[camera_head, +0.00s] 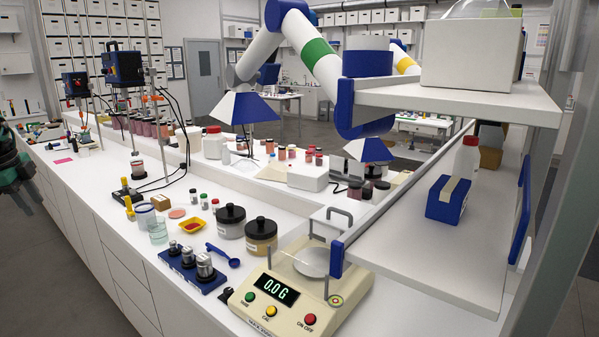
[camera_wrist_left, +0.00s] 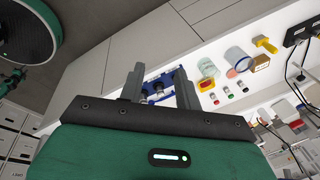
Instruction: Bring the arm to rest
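My left gripper shows at the left edge of the head view (camera_head: 18,180), dark and green, off the front side of the white bench (camera_head: 105,218) and apart from it. In the left wrist view its two grey fingers (camera_wrist_left: 160,86) stand apart with nothing held between them. The blue weight block (camera_wrist_left: 160,77) with metal weights shows beyond the fingers, at a distance. In the head view this block (camera_head: 178,268) stands on the bench near the scale. My right gripper is in neither view.
On the bench stand a scale (camera_head: 262,302) reading 0.0, two black-lidded jars (camera_head: 231,222) (camera_head: 261,237), a yellow tray (camera_head: 192,226) and a glass beaker (camera_head: 158,232). A white shelf (camera_head: 425,240) with a blue box (camera_head: 447,199) overhangs the right side. The floor at lower left is clear.

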